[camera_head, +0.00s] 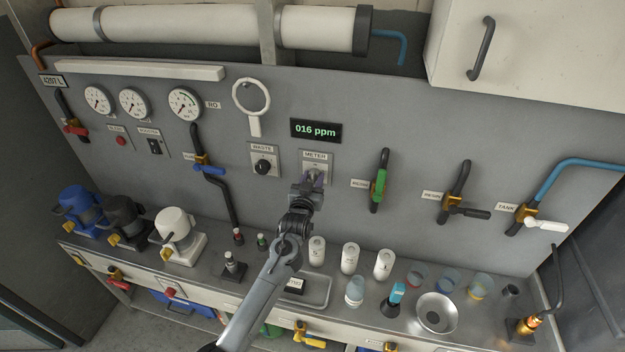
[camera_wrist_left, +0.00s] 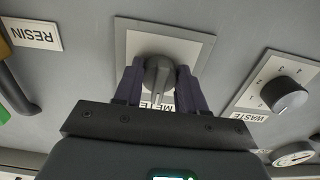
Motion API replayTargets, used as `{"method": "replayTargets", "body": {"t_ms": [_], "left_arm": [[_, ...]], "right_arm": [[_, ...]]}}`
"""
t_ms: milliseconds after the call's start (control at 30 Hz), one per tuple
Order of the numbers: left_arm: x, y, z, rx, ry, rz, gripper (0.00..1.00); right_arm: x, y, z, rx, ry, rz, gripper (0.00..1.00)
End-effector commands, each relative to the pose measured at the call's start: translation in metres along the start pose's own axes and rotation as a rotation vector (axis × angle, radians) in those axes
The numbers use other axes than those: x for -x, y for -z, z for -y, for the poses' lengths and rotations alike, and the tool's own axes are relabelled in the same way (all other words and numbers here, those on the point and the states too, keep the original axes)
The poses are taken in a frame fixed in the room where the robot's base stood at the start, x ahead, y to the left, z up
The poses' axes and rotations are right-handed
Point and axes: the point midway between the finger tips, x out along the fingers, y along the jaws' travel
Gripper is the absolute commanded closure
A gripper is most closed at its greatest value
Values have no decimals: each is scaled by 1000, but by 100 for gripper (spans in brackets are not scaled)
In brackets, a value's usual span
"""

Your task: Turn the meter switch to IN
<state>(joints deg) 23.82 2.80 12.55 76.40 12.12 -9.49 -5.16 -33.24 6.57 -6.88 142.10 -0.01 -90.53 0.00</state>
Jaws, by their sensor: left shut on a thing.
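In the head view the METER plate (camera_head: 316,157) is on the grey panel below the display, and the knob is hidden behind my gripper. My left gripper (camera_head: 312,181) is at the plate. In the wrist view its two purple fingers (camera_wrist_left: 158,88) stand on either side of the knob and are shut on it. A light pointer line on the knob faces the gripper side. The position marks on the plate cannot be read. My right gripper is not in view.
The WASTE knob (camera_head: 263,166) is just left of the meter switch. A display (camera_head: 316,130) above reads 016 ppm. A green-handled valve (camera_head: 379,185) is to the right.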

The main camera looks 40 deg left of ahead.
Motion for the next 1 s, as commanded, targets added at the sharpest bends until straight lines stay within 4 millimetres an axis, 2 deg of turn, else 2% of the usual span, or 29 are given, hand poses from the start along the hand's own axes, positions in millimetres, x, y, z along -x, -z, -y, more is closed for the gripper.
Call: {"method": "replayTargets", "body": {"t_ms": [533,567,700,1000], "left_arm": [[0,0,0,26,0,1,90],[0,0,0,26,0,0,57],[0,0,0,25,0,0,36],[1,0,0,25,0,0,36]], "right_arm": [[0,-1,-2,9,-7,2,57],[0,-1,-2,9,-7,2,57],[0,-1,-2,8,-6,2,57],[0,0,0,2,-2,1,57]]}}
